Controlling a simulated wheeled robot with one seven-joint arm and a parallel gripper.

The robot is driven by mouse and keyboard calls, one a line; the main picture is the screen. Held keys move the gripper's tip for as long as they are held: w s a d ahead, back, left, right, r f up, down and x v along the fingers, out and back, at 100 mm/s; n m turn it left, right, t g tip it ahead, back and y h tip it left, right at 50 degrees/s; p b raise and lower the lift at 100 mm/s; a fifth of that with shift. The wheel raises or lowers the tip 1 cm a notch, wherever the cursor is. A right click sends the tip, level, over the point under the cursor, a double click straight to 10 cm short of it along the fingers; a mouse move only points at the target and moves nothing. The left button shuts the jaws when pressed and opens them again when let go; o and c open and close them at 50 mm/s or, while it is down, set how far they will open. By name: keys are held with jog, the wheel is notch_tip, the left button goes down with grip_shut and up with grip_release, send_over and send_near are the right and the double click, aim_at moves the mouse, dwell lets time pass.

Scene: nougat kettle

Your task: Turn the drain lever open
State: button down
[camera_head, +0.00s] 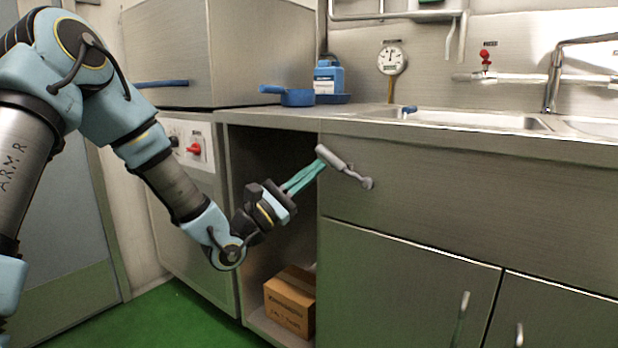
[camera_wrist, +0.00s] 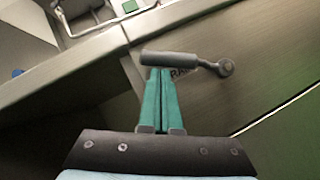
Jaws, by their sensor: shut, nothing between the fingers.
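The drain lever is a grey handle (camera_head: 331,158) on a short arm that runs to a round pivot on the steel front panel below the sink. In the head view the handle end is up and to the left of the pivot. The lever also shows in the wrist view (camera_wrist: 170,59), lying across the picture with its pivot at the right. My gripper (camera_head: 320,165) has its teal fingers together and empty, the tips at or just beside the handle. It also shows in the wrist view (camera_wrist: 160,72); I cannot tell whether the tips touch the handle.
An open cabinet bay with a cardboard box (camera_head: 290,301) lies below my gripper. The sink (camera_head: 470,119) and counter are above. A blue pan (camera_head: 297,97) and blue bottle (camera_head: 328,77) stand on the counter. Cupboard doors (camera_head: 410,281) are below the lever.

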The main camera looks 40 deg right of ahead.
jog(key=shift+r, duration=0.15)
